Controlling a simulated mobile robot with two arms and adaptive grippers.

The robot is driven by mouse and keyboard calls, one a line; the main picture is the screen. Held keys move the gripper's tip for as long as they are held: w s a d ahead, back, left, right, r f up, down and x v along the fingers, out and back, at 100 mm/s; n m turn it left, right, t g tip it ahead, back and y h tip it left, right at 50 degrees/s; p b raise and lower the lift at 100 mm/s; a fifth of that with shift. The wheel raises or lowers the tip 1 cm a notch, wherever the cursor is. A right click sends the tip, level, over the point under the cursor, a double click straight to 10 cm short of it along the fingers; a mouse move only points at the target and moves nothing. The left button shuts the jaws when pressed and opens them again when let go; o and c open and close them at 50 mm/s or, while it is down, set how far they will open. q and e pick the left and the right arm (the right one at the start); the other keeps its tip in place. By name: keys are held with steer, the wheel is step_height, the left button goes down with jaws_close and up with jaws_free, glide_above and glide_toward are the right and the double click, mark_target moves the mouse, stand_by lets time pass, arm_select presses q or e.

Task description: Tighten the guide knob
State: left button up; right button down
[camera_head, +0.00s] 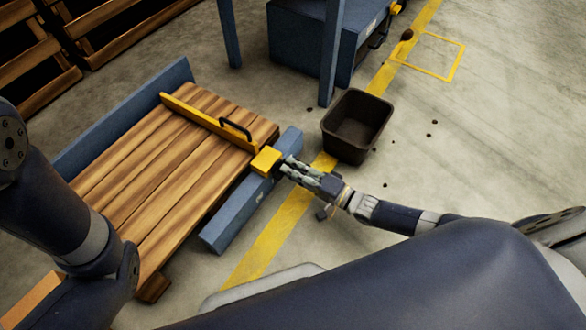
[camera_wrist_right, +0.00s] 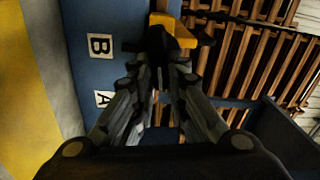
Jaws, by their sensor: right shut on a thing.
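The yellow guide bar (camera_head: 205,122) lies across the wooden slatted deck (camera_head: 150,185) and has a black handle (camera_head: 235,128). Its yellow end block (camera_head: 266,160) sits on the blue side rail (camera_head: 240,212); the block also shows in the right wrist view (camera_wrist_right: 178,30). My right gripper (camera_head: 284,168) reaches this block from the right. In the right wrist view its fingers (camera_wrist_right: 161,62) are closed together on the dark guide knob (camera_wrist_right: 163,46) just in front of the block. The fingers hide most of the knob. My left arm shows at the left, but its gripper is out of view.
White labels B (camera_wrist_right: 100,46) and A (camera_wrist_right: 104,98) are on the blue rail. A dark brown bin (camera_head: 357,125) stands on the floor beyond my right gripper. A blue machine (camera_head: 315,40) stands at the back. Small dark lumps lie on the open floor at right.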

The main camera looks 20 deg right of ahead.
steer(key=shift+f+m, duration=0.15)
steer(key=shift+m, duration=0.75)
steer(key=c, duration=1.6)
jaws_free()
steer(key=v, duration=1.2)
steer(key=shift+d, duration=0.1)
